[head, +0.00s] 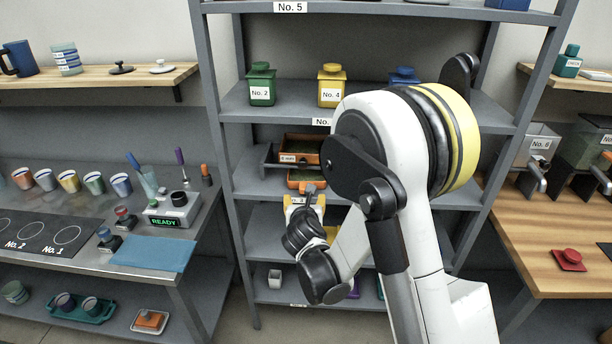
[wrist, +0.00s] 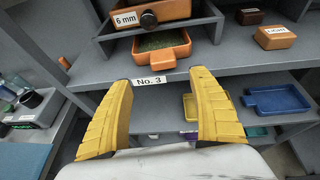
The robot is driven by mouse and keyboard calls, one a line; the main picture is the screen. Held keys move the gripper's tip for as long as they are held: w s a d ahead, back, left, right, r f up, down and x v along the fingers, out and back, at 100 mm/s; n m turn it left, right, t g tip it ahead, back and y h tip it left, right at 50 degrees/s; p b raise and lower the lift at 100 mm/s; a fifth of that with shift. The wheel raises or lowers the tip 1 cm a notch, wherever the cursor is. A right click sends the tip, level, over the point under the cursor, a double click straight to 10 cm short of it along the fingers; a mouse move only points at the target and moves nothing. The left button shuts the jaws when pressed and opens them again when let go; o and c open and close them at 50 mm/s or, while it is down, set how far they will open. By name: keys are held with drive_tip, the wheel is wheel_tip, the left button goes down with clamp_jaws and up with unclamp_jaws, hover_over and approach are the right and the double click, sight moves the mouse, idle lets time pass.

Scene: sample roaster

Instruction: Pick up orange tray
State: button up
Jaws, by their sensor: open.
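The orange tray (wrist: 160,58) sits on a grey shelf under an orange box labelled 6 mm (wrist: 150,12) and holds green material. In the head view the orange tray (head: 306,187) shows partly, with my arm in front of the shelf. My gripper (wrist: 161,78) is open and empty, its two yellow fingers spread in front of and below the tray, apart from it. The tray's front tab lies between the fingertips in the wrist picture. In the head view my gripper (head: 304,200) is at the shelf's front edge.
The shelf edge with the No. 3 label (wrist: 150,80) lies just beyond the fingertips. A blue tray (wrist: 278,100) and a yellow tray (wrist: 190,108) are on the shelf below. A LIGHT-labelled orange block (wrist: 276,37) stands to the right.

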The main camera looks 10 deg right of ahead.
drive_tip(key=x, duration=0.3)
drive_tip(key=b+x, duration=0.1)
drive_tip(key=x, duration=0.2)
drive_tip(key=b+x, duration=0.1)
drive_tip(key=x, duration=0.2)
drive_tip(key=shift+w+d, duration=0.1)
drive_tip(key=shift+d, duration=0.35)
drive_tip(key=shift+c, duration=0.9)
drive_tip(key=c, duration=1.2)
